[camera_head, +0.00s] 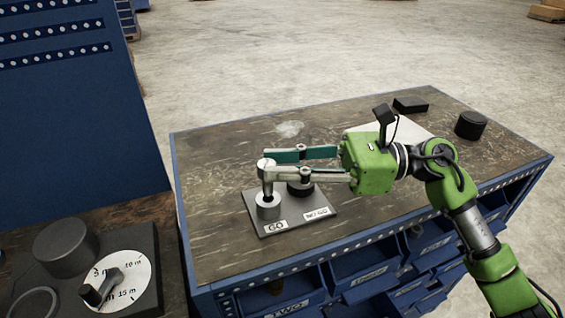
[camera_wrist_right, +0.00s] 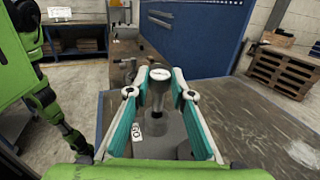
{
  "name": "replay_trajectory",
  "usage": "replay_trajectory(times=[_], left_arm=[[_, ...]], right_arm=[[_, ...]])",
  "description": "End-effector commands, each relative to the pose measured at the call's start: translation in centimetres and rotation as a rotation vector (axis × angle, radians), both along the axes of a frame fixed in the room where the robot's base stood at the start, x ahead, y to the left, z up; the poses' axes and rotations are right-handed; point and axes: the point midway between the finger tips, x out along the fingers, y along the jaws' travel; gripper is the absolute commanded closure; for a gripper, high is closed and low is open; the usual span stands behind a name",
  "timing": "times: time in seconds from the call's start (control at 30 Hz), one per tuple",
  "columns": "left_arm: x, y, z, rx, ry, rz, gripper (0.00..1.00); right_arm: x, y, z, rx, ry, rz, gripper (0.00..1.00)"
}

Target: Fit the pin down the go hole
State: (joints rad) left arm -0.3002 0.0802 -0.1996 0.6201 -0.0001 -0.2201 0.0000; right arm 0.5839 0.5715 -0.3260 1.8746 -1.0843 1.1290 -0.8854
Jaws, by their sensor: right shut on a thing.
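The grey metal pin (camera_head: 267,186) stands about upright between the fingertips of my right gripper (camera_head: 268,161). In the right wrist view, the pin's round head (camera_wrist_right: 160,75) shows between the two teal-lined fingers (camera_wrist_right: 158,84), which are shut on it. The pin's lower end meets the top of the light grey go ring (camera_head: 268,208), at its hole. How far it is in, I cannot tell. The ring stands on a grey plate (camera_head: 325,218) beside the GO label (camera_head: 276,226). The darker not-go ring (camera_head: 300,187) is partly hidden behind a finger. My left gripper is not in view.
The plate lies on a worn brown bench top (camera_head: 215,220) with blue bins below its front edge. A black cylinder (camera_head: 470,125) and a black block (camera_head: 410,105) lie at the far right.

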Motion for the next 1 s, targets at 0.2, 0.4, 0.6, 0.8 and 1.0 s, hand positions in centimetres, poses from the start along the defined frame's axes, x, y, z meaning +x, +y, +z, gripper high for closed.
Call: replay_trajectory(times=[0.2,0.4,0.6,0.8,1.0], left_arm=[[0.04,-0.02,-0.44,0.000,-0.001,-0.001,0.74],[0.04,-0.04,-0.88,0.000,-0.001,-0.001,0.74],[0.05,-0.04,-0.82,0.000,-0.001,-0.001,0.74],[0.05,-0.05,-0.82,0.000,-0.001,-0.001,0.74],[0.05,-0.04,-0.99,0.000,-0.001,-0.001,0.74]], right_arm=[[0.01,-0.01,-0.04,0.001,-0.001,0.000,1.00],[0.02,-0.01,-0.01,0.001,-0.001,0.000,1.00],[0.01,-0.01,0.08,0.001,-0.001,0.000,1.00],[0.02,-0.02,0.07,0.001,-0.001,0.000,1.00],[0.02,-0.02,0.00,0.001,-0.001,0.000,1.00]])
